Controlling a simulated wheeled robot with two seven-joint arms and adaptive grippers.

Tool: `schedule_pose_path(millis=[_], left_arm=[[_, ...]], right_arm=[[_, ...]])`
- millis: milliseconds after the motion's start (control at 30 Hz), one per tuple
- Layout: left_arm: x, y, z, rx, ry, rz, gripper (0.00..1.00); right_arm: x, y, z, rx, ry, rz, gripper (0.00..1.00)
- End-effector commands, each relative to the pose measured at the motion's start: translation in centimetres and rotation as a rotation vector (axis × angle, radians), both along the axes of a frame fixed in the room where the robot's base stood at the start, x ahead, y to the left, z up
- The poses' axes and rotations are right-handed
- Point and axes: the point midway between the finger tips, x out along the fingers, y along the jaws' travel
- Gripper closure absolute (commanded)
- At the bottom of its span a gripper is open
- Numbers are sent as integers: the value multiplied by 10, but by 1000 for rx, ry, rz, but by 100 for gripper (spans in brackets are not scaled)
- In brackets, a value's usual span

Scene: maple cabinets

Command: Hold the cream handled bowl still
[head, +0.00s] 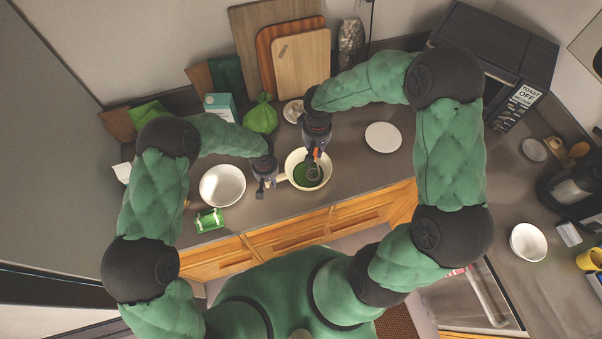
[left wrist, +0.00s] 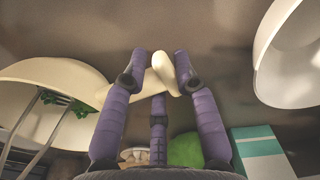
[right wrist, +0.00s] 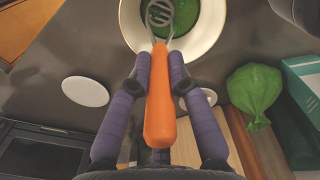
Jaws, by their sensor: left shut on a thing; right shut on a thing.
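The cream handled bowl (head: 295,158) stands on the grey counter with green contents in it. Its handle (left wrist: 163,72) lies between the fingers of my left gripper (left wrist: 160,70), which is shut on it; in the head view this gripper (head: 263,188) is at the bowl's left. My right gripper (right wrist: 158,68) is shut on the orange handle of a whisk (right wrist: 160,105). The whisk's wire end is in the bowl, over the green contents; the bowl also shows in the right wrist view (right wrist: 213,32). In the head view my right gripper (head: 314,152) is above the bowl.
A white bowl (head: 222,185) and a green-and-white packet (head: 209,220) are to the left. A white plate (head: 382,137) lies to the right. Behind are a green bag (head: 261,117), a teal-and-white carton (head: 220,106) and cutting boards (head: 301,65). A toaster oven (head: 490,45) stands back right.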

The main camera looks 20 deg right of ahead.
Motion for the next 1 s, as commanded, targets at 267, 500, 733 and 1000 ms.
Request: schedule_pose_path(millis=[267,500,733,1000], left_arm=[[0,0,0,0,0,0,100],[0,0,0,0,0,0,100],[0,0,0,0,0,0,100],[0,0,0,0,0,0,100]], right_arm=[[0,0,-10,0,1,1,100],[0,0,-18,0,1,-1,100],[0,0,-18,0,0,0,100],[0,0,-18,0,0,0,100]])
